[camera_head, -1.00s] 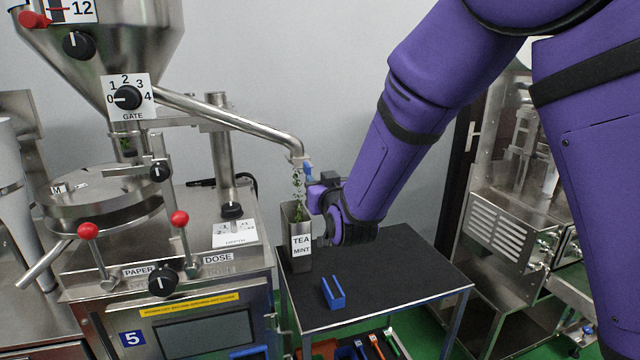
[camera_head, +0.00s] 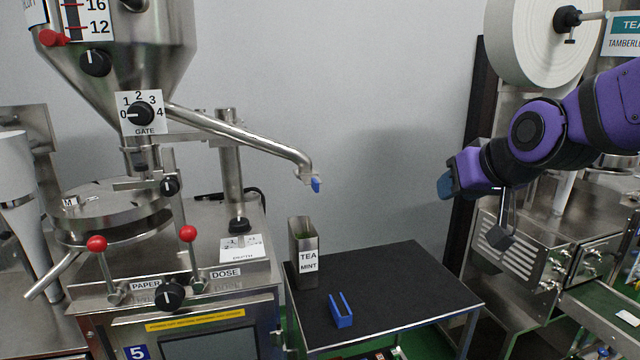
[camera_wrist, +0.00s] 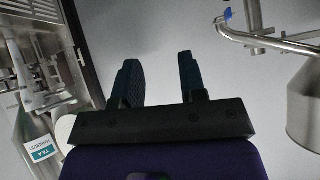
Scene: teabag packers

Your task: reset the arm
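My purple arm is bent at the right of the head view. My gripper (camera_head: 447,184) points left there, in the air above and right of the black table. In the wrist view my gripper (camera_wrist: 160,80) shows two dark fingers apart with nothing between them. The steel tin labelled TEA MINT (camera_head: 305,262) stands upright on the table, with green leaf inside. It stands apart from my gripper.
The black table (camera_head: 400,290) holds a small blue U-shaped block (camera_head: 341,311). A steel hopper machine (camera_head: 120,60) with a spout (camera_head: 300,160) stands left. Another machine (camera_head: 525,240) and a white roll (camera_head: 530,40) are right. The wall side between is clear.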

